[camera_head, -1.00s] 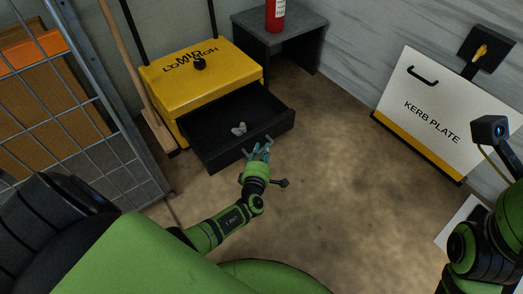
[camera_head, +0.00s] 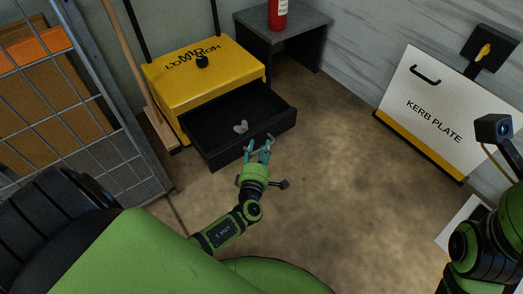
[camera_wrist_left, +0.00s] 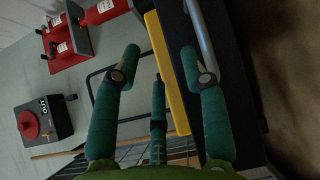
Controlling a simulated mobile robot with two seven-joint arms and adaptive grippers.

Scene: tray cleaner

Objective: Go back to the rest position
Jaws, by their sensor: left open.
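My left gripper (camera_head: 258,151) is open and empty, just in front of the pulled-out black drawer (camera_head: 204,160) of the yellow box (camera_head: 185,93). Its teal fingers are spread apart in the left wrist view (camera_wrist_left: 165,100). A small grey object (camera_head: 240,127) lies inside the drawer, apart from the fingers. My right arm shows at the right edge of the head view, but its fingers are not clearly visible.
A metal mesh cage (camera_head: 92,90) stands at the left, with a wooden pole (camera_head: 137,65) beside the box. A dark table (camera_head: 262,42) bears a red cylinder (camera_head: 278,14). A "KERB PLATE" panel (camera_head: 428,112) leans at the right. The middle floor is clear.

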